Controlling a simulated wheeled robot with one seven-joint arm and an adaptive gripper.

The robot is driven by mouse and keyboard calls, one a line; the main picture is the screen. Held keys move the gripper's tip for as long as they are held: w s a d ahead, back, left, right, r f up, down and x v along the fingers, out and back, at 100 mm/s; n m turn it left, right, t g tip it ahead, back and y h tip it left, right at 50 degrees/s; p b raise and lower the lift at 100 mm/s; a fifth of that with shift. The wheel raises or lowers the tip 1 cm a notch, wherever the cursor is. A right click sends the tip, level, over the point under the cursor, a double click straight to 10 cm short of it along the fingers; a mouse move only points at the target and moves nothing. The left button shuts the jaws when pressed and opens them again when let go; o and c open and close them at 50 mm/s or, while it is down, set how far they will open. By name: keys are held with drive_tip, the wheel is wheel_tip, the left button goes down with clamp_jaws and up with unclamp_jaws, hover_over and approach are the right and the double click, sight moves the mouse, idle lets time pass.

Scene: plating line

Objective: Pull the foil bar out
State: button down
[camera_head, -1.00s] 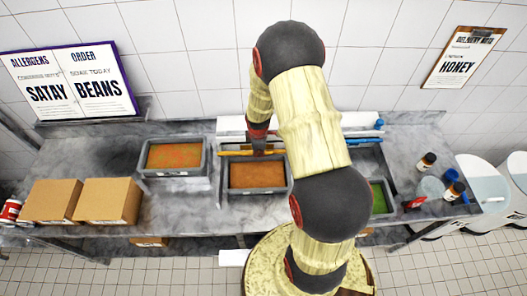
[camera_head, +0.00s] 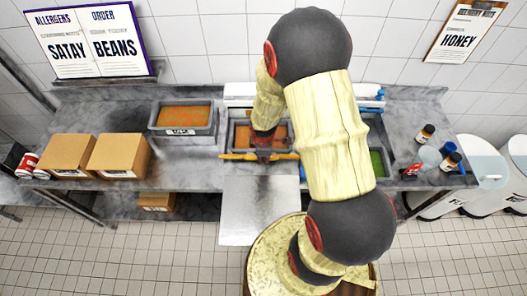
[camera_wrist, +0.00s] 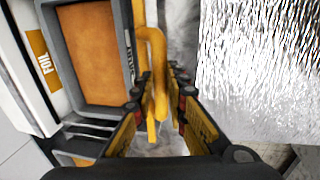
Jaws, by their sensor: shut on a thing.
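The foil bar (camera_head: 238,157) is a thin orange-yellow bar along the front side of the middle tray (camera_head: 232,135). My gripper (camera_head: 264,155) is shut on the bar near its middle. In the wrist view the bar (camera_wrist: 141,20) has a bent yellow handle, and my gripper's fingers (camera_wrist: 160,95) close around its end. The white dispenser with a "FOIL" label (camera_wrist: 40,62) is beyond the tray. The tray's brown-orange contents look uncovered.
A shiny crinkled silvery surface (camera_wrist: 262,60) lies on the near side of the bar, apart from it. Another filled tray (camera_head: 182,134) and cardboard boxes (camera_head: 118,155) stand left. A green-filled tray (camera_head: 378,164) and small bottles (camera_head: 425,134) are right.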

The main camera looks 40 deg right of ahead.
drive_tip(key=shift+s, duration=0.15)
drive_tip(key=c, duration=1.9)
unclamp_jaws()
drive_tip(key=shift+s+a, duration=0.1)
drive_tip(key=shift+a, duration=0.05)
drive_tip(key=shift+o, duration=0.4)
drive_tip(key=shift+o, duration=0.3)
wheel_tip(320, 180, up, 12)
drive_tip(key=s+a, duration=0.1)
drive_tip(key=shift+s+a, duration=0.15)
drive_tip(key=shift+s, duration=0.15)
drive_tip(key=shift+f, duration=0.15)
